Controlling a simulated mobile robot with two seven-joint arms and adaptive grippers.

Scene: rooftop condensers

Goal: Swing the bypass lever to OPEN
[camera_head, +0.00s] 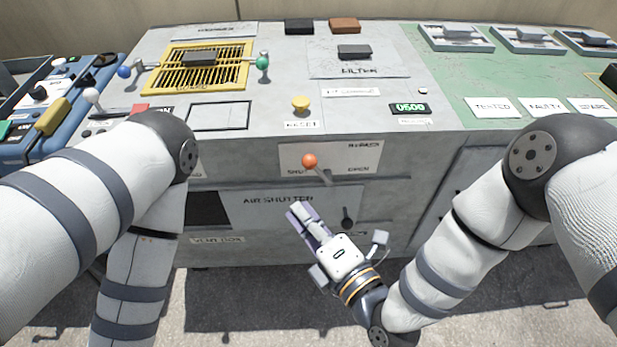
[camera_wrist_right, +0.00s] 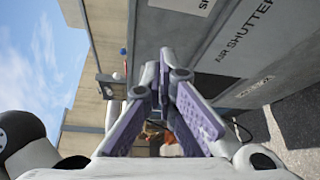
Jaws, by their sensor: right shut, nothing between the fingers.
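The lever with an orange ball knob (camera_head: 309,161) stands on a pale plate (camera_head: 350,157) on the front of the grey cabinet. The plate bears small lettering, with OPEN readable at its lower right and SHUT partly readable at its left. The knob leans up and left from its pivot, on the SHUT side. My right gripper (camera_head: 297,212) is shut and empty below the knob, apart from it. Its purple fingers (camera_wrist_right: 163,80) also show in the right wrist view, where the lever cannot be made out. My left arm shows, but its gripper is out of view.
Below the plate is the AIR SHUTTER panel (camera_head: 279,200) with a small dark lever (camera_head: 347,216). A yellow knob (camera_head: 301,103) and a yellow grille (camera_head: 197,78) with a green-knobbed handle (camera_head: 262,62) are on top. A blue case (camera_head: 75,105) stands at left. Floor in front is clear.

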